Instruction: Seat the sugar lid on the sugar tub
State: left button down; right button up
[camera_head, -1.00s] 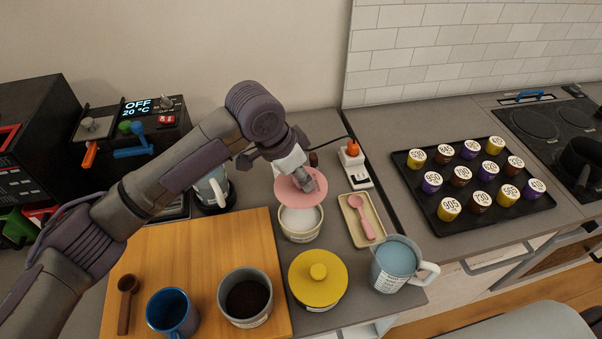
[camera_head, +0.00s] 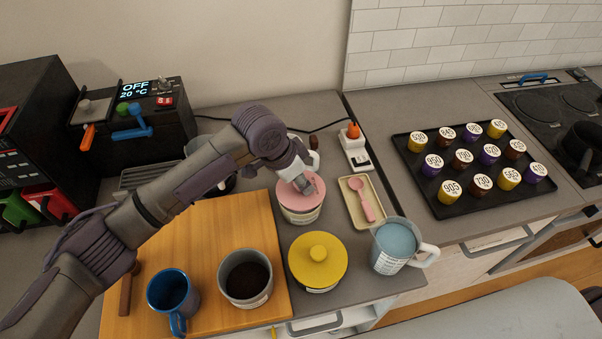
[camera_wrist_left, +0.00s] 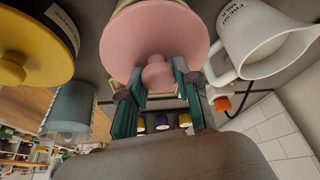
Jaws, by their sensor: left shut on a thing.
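The pink sugar lid (camera_head: 290,199) lies over the mouth of the white sugar tub (camera_head: 301,216), close to level. From here I cannot tell whether it is fully seated. My left gripper (camera_head: 307,186) is above the lid and shut on its knob; the gripper hides part of the lid's top. In the left wrist view the lid (camera_wrist_left: 150,38) fills the upper middle, with its round knob (camera_wrist_left: 158,76) between the two fingers. My right gripper does not show.
A yellow-lidded tub (camera_head: 318,262) stands in front of the sugar tub. A tray with a pink spoon (camera_head: 362,200) and a mug of blue liquid (camera_head: 394,248) are to the right. A wooden board (camera_head: 207,238) with a grey tub (camera_head: 246,279) and blue mug (camera_head: 172,297) lies left.

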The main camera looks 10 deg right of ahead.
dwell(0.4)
pick_arm(q)
jog(key=shift+f+b, duration=0.4)
jog(key=shift+f, duration=0.75)
dwell(0.4)
jog(key=c, duration=1.2)
grip_release()
jog(key=shift+o, duration=0.2)
jog(key=o, duration=0.6)
jog(key=shift+c, duration=0.2)
jog(key=p+v, duration=0.8)
jog(key=p, duration=0.1)
jog(key=shift+r, duration=0.1)
